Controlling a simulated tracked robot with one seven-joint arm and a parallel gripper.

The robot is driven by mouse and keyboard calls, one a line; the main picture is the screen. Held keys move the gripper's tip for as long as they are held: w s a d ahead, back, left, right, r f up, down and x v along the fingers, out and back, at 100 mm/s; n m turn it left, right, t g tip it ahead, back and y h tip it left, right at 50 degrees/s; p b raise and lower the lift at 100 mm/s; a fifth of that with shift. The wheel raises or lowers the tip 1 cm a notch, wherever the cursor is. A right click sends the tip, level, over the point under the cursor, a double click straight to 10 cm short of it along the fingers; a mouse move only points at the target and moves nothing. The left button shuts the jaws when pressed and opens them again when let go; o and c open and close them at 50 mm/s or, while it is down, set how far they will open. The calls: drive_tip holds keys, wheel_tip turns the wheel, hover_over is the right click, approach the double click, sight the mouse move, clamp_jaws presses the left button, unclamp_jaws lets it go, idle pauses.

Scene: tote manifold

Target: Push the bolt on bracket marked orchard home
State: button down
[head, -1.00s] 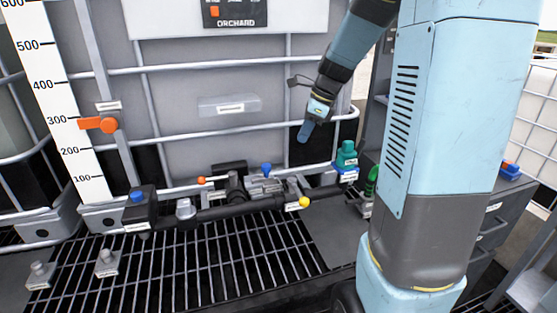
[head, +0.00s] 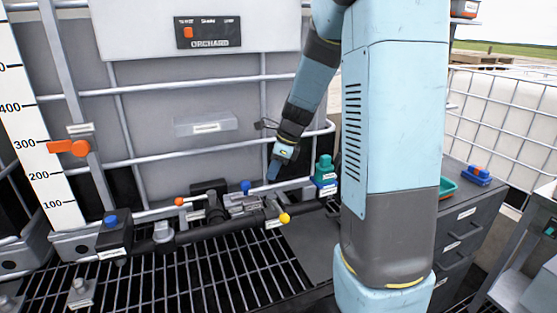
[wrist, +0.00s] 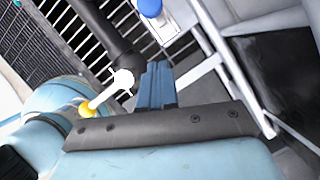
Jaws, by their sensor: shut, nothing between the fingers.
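A small grey metal bracket (head: 240,205) with a blue-knobbed bolt (head: 245,187) sits on the dark pipe run in front of the tote. Its label is too small to read. The ORCHARD plate (head: 208,32) is on the tote above. In the wrist view a blue knob (wrist: 150,8) shows at the top edge beside a white label, most likely the same bolt; most of the bracket is out of that view. My gripper (head: 273,170) is shut and empty, pointing down, above and right of the blue knob and apart from it. Its blue fingers (wrist: 157,85) show in the wrist view.
A yellow-balled lever (head: 284,218) stands close below my gripper, and an orange-tipped handle (head: 180,201) is left of the bracket. A teal-capped fitting (head: 324,170) is to the right. Tote cage bars (head: 210,155) run behind. Open grating (head: 190,270) lies in front.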

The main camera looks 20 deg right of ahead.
drive_tip(key=shift+w+a+f, duration=0.35)
drive_tip(key=shift+a+f, duration=0.05)
drive_tip(key=shift+a, duration=0.35)
drive_tip(key=shift+w+a+f, duration=0.35)
drive_tip(key=shift+w+a, duration=0.05)
drive_tip(key=shift+a, duration=0.3)
drive_tip(key=shift+w+a+f, duration=0.35)
drive_tip(key=shift+a+f, duration=0.05)
drive_tip(key=shift+a, duration=0.35)
